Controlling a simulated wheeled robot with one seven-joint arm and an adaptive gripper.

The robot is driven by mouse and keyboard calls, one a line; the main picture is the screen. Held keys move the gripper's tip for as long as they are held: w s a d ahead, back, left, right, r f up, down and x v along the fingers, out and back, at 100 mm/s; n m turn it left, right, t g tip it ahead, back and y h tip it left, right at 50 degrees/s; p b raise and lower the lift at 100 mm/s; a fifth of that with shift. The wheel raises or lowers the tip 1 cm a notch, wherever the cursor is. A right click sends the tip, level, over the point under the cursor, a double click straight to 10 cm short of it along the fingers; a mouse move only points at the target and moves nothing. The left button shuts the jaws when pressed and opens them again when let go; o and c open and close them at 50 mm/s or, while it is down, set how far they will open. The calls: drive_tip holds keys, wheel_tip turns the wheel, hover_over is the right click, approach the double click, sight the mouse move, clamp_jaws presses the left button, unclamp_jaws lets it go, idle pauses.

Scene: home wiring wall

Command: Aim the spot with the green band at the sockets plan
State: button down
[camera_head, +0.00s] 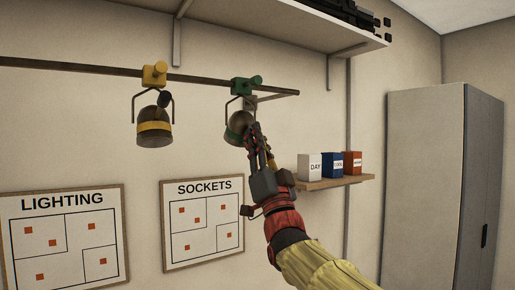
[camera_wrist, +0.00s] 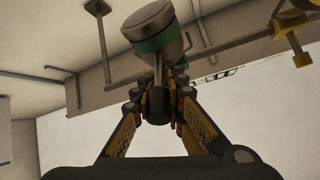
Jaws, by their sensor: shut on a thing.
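The spot with the green band (camera_head: 235,132) hangs in its bracket under the right part of the rail, below a green clamp (camera_head: 241,86). It shows large at the top of the wrist view (camera_wrist: 155,32). My gripper (camera_head: 254,136) is at the right side of this spot. In the wrist view its fingers (camera_wrist: 158,98) are shut on a dark stub handle (camera_wrist: 158,106) that appears to belong to the spot. The sockets plan (camera_head: 202,232) is a framed board on the wall, below and left of the spot. Where the lamp's face points is hard to tell.
A yellow-banded spot (camera_head: 154,134) hangs farther left on the rail (camera_head: 90,68). The lighting plan (camera_head: 68,240) is at lower left. A small shelf (camera_head: 335,183) with white, blue and orange boxes is right of my gripper. A tall cabinet (camera_head: 425,180) stands at right. A large shelf (camera_head: 270,25) is overhead.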

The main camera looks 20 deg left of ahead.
drive_tip(key=shift+w+a+f+b, duration=0.15)
drive_tip(key=shift+w+f+b, duration=0.1)
drive_tip(key=shift+f, duration=0.2)
drive_tip(key=shift+w+a+f+b, duration=0.1)
drive_tip(key=shift+f+b, duration=0.1)
drive_tip(key=shift+f, duration=0.25)
drive_tip(key=c, duration=2.3)
unclamp_jaws()
drive_tip(key=shift+o, duration=1.1)
drive_tip(key=shift+d+r, duration=0.15)
drive_tip(key=o, duration=0.3)
drive_tip(key=shift+s+r, duration=0.2)
drive_tip(key=shift+r, duration=0.05)
drive_tip(key=shift+o, duration=0.2)
drive_tip(key=v, duration=1.2)
drive_tip(key=shift+d, duration=0.1)
